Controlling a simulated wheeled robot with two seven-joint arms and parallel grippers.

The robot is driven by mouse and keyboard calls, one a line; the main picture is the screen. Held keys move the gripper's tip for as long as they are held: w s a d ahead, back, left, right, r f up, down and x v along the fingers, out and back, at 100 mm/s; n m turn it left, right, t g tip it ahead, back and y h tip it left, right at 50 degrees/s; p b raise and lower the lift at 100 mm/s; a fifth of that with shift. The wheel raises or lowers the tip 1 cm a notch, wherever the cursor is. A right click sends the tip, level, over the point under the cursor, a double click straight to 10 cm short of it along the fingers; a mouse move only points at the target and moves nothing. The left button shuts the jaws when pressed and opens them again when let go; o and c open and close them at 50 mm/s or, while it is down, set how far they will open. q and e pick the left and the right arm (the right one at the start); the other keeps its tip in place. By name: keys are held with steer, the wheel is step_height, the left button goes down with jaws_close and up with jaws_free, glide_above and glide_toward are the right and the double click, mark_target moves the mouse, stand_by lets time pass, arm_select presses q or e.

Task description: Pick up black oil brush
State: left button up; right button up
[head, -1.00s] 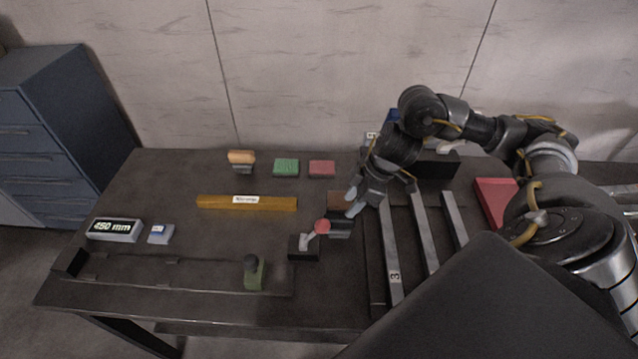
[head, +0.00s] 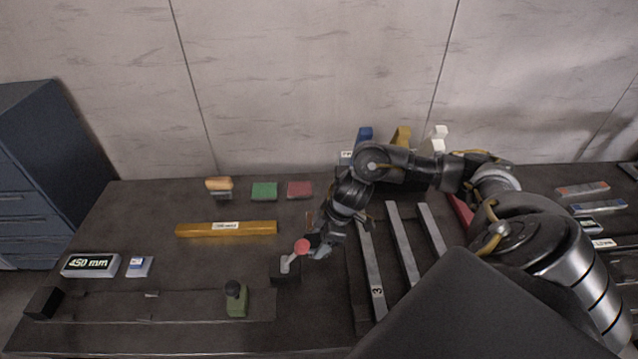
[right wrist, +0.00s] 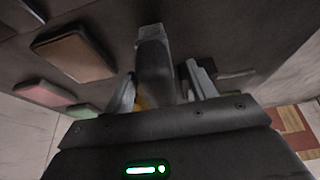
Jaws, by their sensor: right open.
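My right gripper (head: 322,247) is low over the middle of the table, just right of the red-topped lever (head: 302,246) on its black block. In the right wrist view its two fingers (right wrist: 163,88) are apart. A dark upright piece (right wrist: 152,62) stands between them; it looks like the black oil brush, but I cannot tell whether the fingers touch it. In the head view the gripper hides the brush. A brown block (right wrist: 75,54) lies beside the gripper in the right wrist view. My left gripper is not in view.
Green (head: 264,191) and red (head: 299,190) blocks and an orange-topped brush (head: 219,187) stand at the back. A yellow bar (head: 226,229) lies left of the gripper. Grey metal bars (head: 403,245) lie to its right. A green piece with a black knob (head: 236,302) stands in front.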

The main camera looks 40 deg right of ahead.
steer(key=shift+x, duration=1.15)
steer(key=c, duration=1.1)
steer(key=shift+w+r, duration=0.1)
steer(key=shift+r, duration=0.4)
step_height(320, 180, up, 2)
steer(key=shift+r+b, duration=0.15)
steer(key=shift+b, duration=0.2)
steer(key=s+d+r+b, duration=0.3)
steer(key=s+d+r, duration=0.5)
steer(key=s, duration=0.3)
steer(key=shift+d+r+b, duration=0.35)
steer(key=shift+r+b, duration=0.05)
steer(key=shift+r, duration=0.45)
